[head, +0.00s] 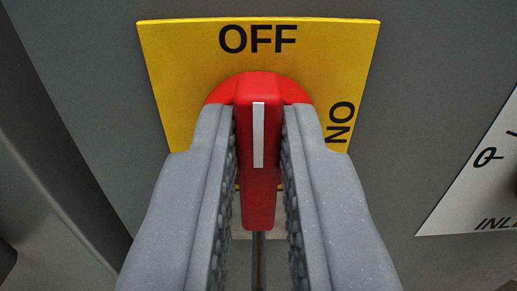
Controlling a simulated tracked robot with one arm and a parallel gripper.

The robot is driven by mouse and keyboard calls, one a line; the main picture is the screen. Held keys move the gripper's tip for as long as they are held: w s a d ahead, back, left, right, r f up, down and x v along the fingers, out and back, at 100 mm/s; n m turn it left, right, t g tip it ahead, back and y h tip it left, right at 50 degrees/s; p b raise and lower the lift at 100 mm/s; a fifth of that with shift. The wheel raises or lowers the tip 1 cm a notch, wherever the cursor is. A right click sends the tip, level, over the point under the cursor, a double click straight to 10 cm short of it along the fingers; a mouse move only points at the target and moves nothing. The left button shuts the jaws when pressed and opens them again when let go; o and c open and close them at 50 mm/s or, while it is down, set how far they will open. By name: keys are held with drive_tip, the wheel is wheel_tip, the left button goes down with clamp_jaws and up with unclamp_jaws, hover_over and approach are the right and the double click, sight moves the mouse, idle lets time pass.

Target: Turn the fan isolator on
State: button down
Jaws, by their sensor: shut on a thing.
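The fan isolator is a red rotary handle (259,205) with a white pointer line, set on a yellow plate (185,60). The plate reads OFF at the top and ON, turned sideways, at the right. The handle stands upright and its white line points up to OFF. My gripper (259,135) has one grey finger on each side of the handle and is shut on it. The fingers hide the lower parts of the plate and the sides of the handle.
The plate is on a grey panel (430,70). A white label (480,195) with partly cut-off lettering is at the right edge, apart from my gripper. A darker vertical edge of the panel runs down the left side.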

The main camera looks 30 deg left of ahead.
drive_tip(key=shift+r+p, duration=0.1)
drive_tip(key=shift+p, duration=0.35)
drive_tip(key=m+p, duration=0.1)
drive_tip(key=p, duration=0.1)
drive_tip(key=m+p, duration=0.1)
drive_tip(key=p, duration=0.1)
drive_tip(key=shift+d+r+m+p, duration=0.1)
drive_tip(key=shift+d+m+p, duration=0.1)
drive_tip(key=shift+m+p, duration=0.15)
drive_tip(key=m+p, duration=0.4)
drive_tip(key=m, duration=0.1)
drive_tip(key=d+f+m+p, duration=0.1)
drive_tip(key=m+p, duration=0.4)
drive_tip(key=f+m+p, duration=0.1)
drive_tip(key=m+p, duration=0.3)
drive_tip(key=m, duration=0.1)
drive_tip(key=shift+w+d, duration=0.15)
drive_tip(key=shift+w, duration=0.25)
drive_tip(key=shift+f+m, duration=0.1)
drive_tip(key=shift+m, duration=0.15)
drive_tip(key=c, duration=1.4)
unclamp_jaws()
drive_tip(key=shift+c, duration=0.2)
